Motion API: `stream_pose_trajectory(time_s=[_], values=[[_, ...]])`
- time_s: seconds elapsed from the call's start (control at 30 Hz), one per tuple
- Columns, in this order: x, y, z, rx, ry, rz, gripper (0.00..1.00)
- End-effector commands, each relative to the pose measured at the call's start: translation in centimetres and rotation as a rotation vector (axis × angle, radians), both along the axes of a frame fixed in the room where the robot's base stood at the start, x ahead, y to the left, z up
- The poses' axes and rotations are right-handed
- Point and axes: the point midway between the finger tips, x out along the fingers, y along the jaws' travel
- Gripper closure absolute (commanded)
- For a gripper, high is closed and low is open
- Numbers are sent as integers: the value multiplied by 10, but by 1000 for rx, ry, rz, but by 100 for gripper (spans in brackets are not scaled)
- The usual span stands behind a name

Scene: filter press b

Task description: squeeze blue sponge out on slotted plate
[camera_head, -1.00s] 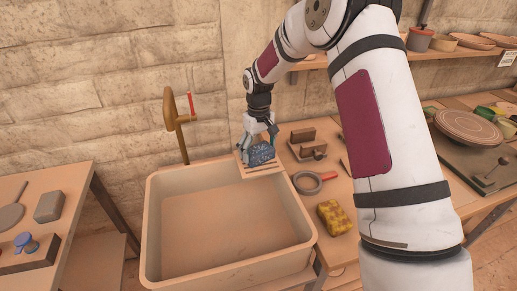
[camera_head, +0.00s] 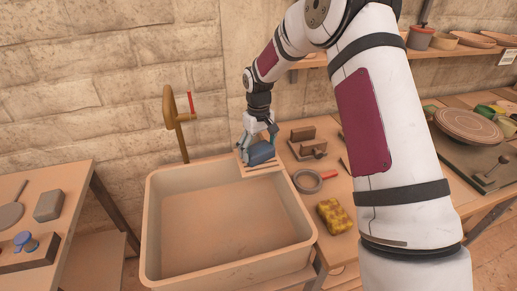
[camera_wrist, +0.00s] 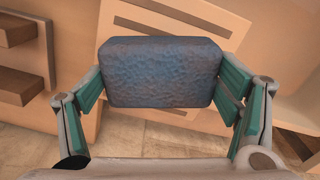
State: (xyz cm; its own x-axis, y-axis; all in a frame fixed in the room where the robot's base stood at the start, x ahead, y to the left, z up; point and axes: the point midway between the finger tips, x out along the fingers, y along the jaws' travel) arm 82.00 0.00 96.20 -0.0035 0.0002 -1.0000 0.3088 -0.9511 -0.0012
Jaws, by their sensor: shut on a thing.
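The blue sponge (camera_head: 262,154) is gripped between the fingers of my gripper (camera_head: 257,146), right at the slotted plate (camera_head: 265,168) on the back right corner of the basin. In the wrist view the sponge (camera_wrist: 162,72) spans the space between the two teal-padded fingers, with its pitted broad face towards the camera. Dark slots of the plate (camera_wrist: 180,22) show behind it. The sponge hides part of the plate, and I cannot tell whether it touches it.
To the right are a grey ring with a red handle (camera_head: 307,181), a yellow sponge (camera_head: 334,215) and a brown block stand (camera_head: 306,148). A table (camera_head: 62,195) stands left.

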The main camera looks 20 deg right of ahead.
Motion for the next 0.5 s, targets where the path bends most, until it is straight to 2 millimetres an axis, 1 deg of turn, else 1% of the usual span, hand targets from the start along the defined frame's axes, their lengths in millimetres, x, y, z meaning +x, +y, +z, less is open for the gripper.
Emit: stream_pose_trajectory(time_s=[0.1, 0.5], values=[[1, 0, 10, 0, -3, 0, 39], [1, 0, 40, 0, -4, 0, 39]])
